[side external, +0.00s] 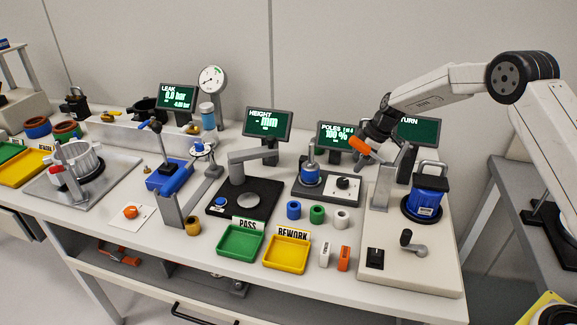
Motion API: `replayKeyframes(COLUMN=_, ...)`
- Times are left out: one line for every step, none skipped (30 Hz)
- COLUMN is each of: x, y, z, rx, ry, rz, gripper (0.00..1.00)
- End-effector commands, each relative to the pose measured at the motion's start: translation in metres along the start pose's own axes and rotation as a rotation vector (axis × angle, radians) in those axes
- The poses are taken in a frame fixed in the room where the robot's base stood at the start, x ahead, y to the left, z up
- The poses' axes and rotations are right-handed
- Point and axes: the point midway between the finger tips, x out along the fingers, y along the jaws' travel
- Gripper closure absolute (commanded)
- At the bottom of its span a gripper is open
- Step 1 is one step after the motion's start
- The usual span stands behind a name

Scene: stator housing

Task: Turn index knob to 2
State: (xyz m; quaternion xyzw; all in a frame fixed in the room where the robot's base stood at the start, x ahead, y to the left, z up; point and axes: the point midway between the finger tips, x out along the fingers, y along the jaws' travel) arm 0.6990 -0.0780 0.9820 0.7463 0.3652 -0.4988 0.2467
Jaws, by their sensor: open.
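A small black knob on a white dial (343,183) sits on the right part of a dark fixture base (318,194); it looks like the index knob. Its setting is too small to read. A blue cylindrical part (310,173) stands on the same base, left of the dial. The display behind it (340,135) reads POLES and 100 %. My gripper (361,148), with orange fingers, is above and slightly right of the dial, apart from it. It is open, and nothing shows between its fingers.
Right of the dial is a pale station (405,265) with a blue housing (428,198), a crank (411,242) and an upright post close to my gripper. In front stand blue, green and white rings (317,213) and green (241,241) and yellow (286,253) trays.

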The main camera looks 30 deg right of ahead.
Motion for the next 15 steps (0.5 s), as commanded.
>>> replayKeyframes(x=-0.001, y=0.001, z=-0.003, rx=-0.008, ry=-0.002, rz=0.008, gripper=0.09)
replayKeyframes(x=-0.001, y=0.001, z=-0.004, rx=-0.014, ry=-0.005, rz=0.015, gripper=0.09)
replayKeyframes(x=-0.003, y=0.003, z=-0.008, rx=-0.026, ry=-0.010, rz=0.028, gripper=0.09)
replayKeyframes(x=-0.004, y=0.003, z=-0.011, rx=-0.036, ry=-0.014, rz=0.040, gripper=0.09)
replayKeyframes(x=-0.005, y=0.004, z=-0.015, rx=-0.050, ry=-0.019, rz=0.054, gripper=0.09)
replayKeyframes(x=-0.007, y=0.006, z=-0.021, rx=-0.070, ry=-0.027, rz=0.078, gripper=0.09)
replayKeyframes(x=-0.009, y=0.008, z=-0.026, rx=-0.087, ry=-0.033, rz=0.098, gripper=0.09)
replayKeyframes(x=-0.011, y=0.010, z=-0.033, rx=-0.107, ry=-0.038, rz=0.121, gripper=0.09)
replayKeyframes(x=-0.015, y=0.011, z=-0.042, rx=-0.135, ry=-0.048, rz=0.152, gripper=0.09)
replayKeyframes(x=-0.017, y=0.013, z=-0.049, rx=-0.156, ry=-0.055, rz=0.177, gripper=0.09)
replayKeyframes(x=-0.019, y=0.014, z=-0.056, rx=-0.179, ry=-0.062, rz=0.202, gripper=0.09)
replayKeyframes(x=-0.023, y=0.015, z=-0.065, rx=-0.208, ry=-0.071, rz=0.236, gripper=0.09)
replayKeyframes(x=-0.025, y=0.016, z=-0.072, rx=-0.230, ry=-0.079, rz=0.257, gripper=0.09)
replayKeyframes(x=-0.028, y=0.016, z=-0.078, rx=-0.250, ry=-0.086, rz=0.280, gripper=0.09)
replayKeyframes(x=-0.030, y=0.015, z=-0.085, rx=-0.274, ry=-0.099, rz=0.302, gripper=0.09)
